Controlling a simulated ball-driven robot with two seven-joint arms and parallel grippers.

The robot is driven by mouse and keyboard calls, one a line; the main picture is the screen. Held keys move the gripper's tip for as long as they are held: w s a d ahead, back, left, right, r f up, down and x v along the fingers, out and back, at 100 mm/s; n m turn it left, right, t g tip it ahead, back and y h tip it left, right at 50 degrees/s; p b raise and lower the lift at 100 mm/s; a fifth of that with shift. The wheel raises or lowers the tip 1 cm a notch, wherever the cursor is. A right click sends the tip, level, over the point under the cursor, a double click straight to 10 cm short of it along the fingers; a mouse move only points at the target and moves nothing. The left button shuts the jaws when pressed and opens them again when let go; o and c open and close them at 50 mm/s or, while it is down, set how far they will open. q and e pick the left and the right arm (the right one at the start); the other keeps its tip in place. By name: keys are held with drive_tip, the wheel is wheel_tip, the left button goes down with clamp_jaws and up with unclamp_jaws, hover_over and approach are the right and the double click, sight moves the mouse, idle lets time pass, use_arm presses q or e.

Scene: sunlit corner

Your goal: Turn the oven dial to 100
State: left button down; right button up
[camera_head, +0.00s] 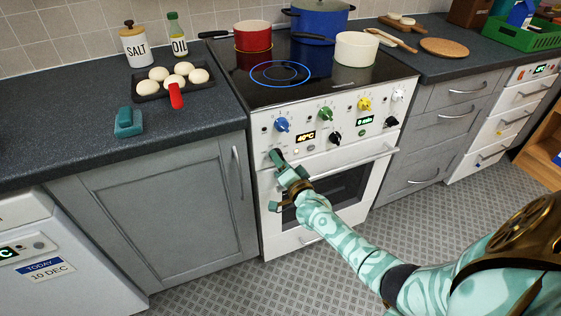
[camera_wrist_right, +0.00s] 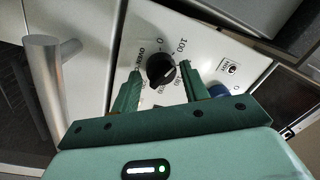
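The white oven (camera_head: 330,155) stands in the middle of the head view, its panel carrying several coloured knobs and a display reading 40°C. The black oven dial (camera_wrist_right: 160,70) shows in the right wrist view, with "OVEN", 0, 100, 180 and 200 printed around it. My right gripper (camera_head: 281,162) is at the left end of the oven front, below the blue knob (camera_head: 282,125), and hides the dial in the head view. In the wrist view its green fingers stand open on either side of the dial, with small gaps visible. The pointer's exact setting is unclear. My left gripper is not in view.
The oven door handle (camera_head: 345,175) runs just below the panel, close to my gripper. On the hob stand a red pot (camera_head: 253,38), a blue pot (camera_head: 320,20) and a white pot (camera_head: 356,49). The floor (camera_head: 440,215) before the oven is clear.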

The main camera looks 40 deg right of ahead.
drive_tip(key=shift+o, duration=0.5)
drive_tip(key=shift+s+a, duration=0.1)
drive_tip(key=shift+s, duration=0.25)
use_arm(q)
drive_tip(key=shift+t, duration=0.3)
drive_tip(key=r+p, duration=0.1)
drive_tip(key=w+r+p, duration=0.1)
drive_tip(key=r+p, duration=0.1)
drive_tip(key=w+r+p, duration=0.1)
drive_tip(key=p, duration=0.1)
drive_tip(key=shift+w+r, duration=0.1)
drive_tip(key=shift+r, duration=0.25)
use_arm(e)
drive_tip(key=v, duration=1.5)
drive_tip(key=shift+s, duration=0.3)
drive_tip(key=shift+f, duration=0.15)
